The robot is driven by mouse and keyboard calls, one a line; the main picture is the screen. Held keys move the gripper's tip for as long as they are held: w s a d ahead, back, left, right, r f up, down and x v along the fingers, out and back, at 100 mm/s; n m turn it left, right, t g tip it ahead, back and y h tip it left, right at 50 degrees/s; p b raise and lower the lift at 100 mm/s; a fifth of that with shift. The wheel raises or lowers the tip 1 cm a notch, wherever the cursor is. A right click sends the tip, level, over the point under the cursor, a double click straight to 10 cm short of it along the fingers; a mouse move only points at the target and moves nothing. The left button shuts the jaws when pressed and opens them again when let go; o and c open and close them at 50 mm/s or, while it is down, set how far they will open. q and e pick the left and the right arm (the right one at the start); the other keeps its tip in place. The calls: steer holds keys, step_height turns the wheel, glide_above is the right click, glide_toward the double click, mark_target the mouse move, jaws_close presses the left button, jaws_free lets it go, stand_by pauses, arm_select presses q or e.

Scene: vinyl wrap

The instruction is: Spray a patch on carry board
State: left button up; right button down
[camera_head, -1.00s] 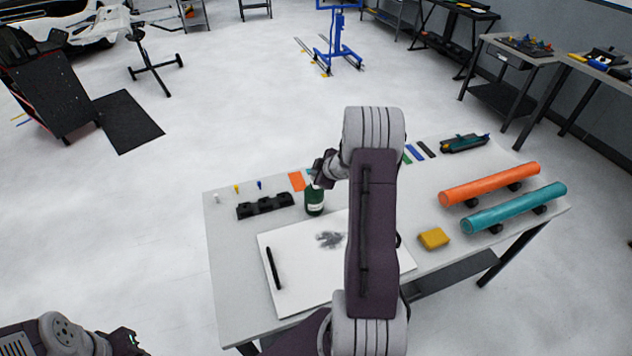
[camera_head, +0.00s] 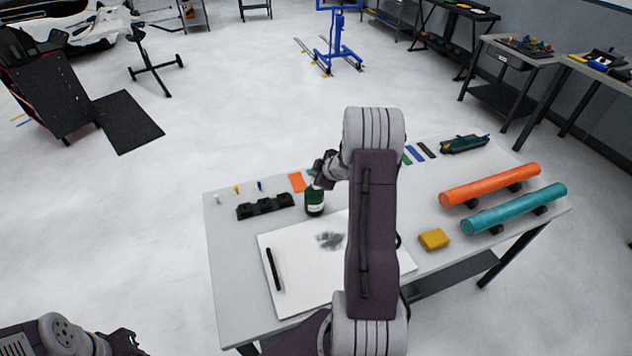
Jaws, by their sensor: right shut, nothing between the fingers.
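The white carry board (camera_head: 290,293) lies flat on the table, with a dark grey smudge (camera_head: 331,240) near its middle and a black pen-like stick (camera_head: 273,269) on its left part. A dark green bottle with a pale label (camera_head: 314,204) stands upright just behind the board. My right gripper (camera_head: 318,174) is shut at the top of the bottle, with nothing seen between its fingers; whether it touches the bottle top I cannot tell. My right arm hides part of the board's right side. My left gripper (camera_head: 130,343) is at the bottom left, off the table, and its fingers are unclear.
A black holder (camera_head: 265,207) and an orange card (camera_head: 297,182) lie left of the bottle. A yellow block (camera_head: 434,239), an orange roll (camera_head: 490,186) and a teal roll (camera_head: 514,208) lie on the right of the table (camera_head: 232,285). The table's left front is clear.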

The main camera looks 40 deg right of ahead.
stand_by(0.5)
steer(key=shift+f, duration=0.45)
steer(key=shift+b, duration=0.3)
steer(key=shift+r+p, duration=0.45)
steer(key=shift+p, duration=0.2)
step_height(320, 180, up, 6)
steer(key=p, duration=0.6)
steer(key=shift+r, duration=0.1)
